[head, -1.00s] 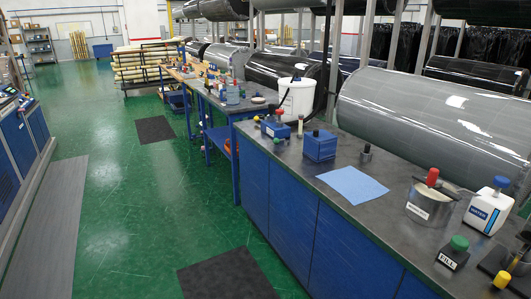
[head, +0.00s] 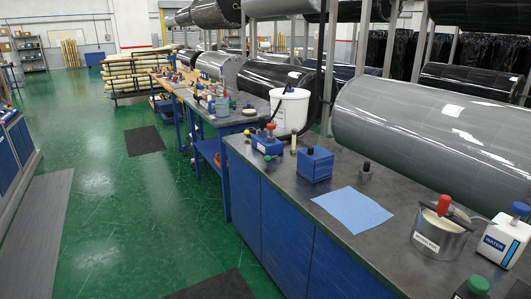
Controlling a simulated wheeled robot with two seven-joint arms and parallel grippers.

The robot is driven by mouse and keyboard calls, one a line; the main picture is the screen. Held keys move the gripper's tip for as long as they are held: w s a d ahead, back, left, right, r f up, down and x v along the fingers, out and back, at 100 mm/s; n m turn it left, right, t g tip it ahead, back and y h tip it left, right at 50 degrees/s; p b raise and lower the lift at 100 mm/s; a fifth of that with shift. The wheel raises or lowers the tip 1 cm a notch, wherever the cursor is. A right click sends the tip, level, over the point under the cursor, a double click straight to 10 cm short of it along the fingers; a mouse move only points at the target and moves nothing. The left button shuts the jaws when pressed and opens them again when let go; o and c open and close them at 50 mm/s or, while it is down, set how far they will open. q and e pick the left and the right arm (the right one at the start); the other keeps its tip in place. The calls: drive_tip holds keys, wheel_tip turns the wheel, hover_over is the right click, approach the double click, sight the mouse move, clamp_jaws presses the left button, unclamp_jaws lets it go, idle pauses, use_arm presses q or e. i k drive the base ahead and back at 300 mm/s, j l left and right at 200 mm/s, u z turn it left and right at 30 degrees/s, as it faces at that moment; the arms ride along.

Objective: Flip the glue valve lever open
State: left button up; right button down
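No lever that I can clearly identify as the glue valve's shows in the head view. A metal pot (head: 436,238) with a label too small to read stands at the right of the dark worktop. A red-handled item (head: 443,205) and a dark bar lie across its top. A green-capped block (head: 477,286) is cut off by the bottom edge. Neither of my grippers is in view.
A white WATER bottle (head: 500,240) with a blue cap stands right of the pot. A blue cloth (head: 350,209) lies flat on the worktop (head: 285,195). Blue boxes (head: 314,164) and a white bucket (head: 290,110) stand farther back. The green floor (head: 125,220) at left is mostly open.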

sight(267, 158)
drive_tip(key=i+j+u, duration=0.1)
drive_tip(key=i+j, duration=0.15)
drive_tip(key=i, duration=0.75)
drive_tip(key=i+j, duration=0.15)
drive_tip(key=i, duration=0.85)
drive_tip(key=i+j+u, duration=0.15)
drive_tip(key=i, duration=0.85)
